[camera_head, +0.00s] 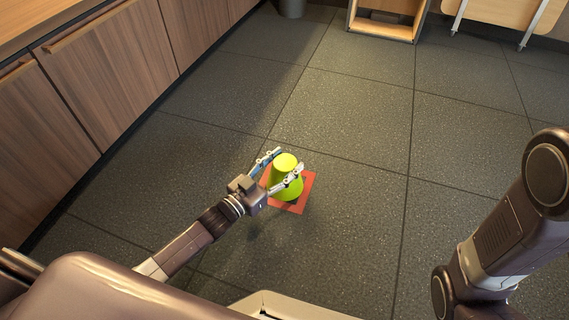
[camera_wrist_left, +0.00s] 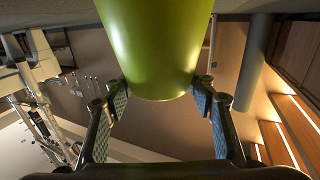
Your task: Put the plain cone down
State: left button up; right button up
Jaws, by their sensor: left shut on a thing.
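The plain yellow-green cone (camera_head: 286,190) is upright between the fingers of my left gripper (camera_head: 287,164) in the head view. My left gripper is shut on it, one finger on each side near its upper part. An orange-red square mat (camera_head: 299,205) lies on the floor under the cone and shows around it. I cannot tell whether the cone's base touches the mat. In the left wrist view the cone (camera_wrist_left: 157,45) fills the upper middle, between the two blue-padded fingers (camera_wrist_left: 160,92). My right gripper is out of view.
Wooden cabinets (camera_head: 110,65) run along the left. An open wooden box-like unit (camera_head: 385,32) and a wheeled table (camera_head: 505,15) stand at the back, with a grey bin (camera_head: 291,8) nearby. The dark tiled floor (camera_head: 360,130) around the mat is clear.

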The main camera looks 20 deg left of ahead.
pick_arm(q)
jog(key=shift+f, duration=0.15)
jog(key=o, duration=1.2)
jog(key=shift+o, duration=0.2)
jog(key=shift+r, duration=0.2)
jog(key=p+v, duration=0.6)
jog(key=v, duration=0.6)
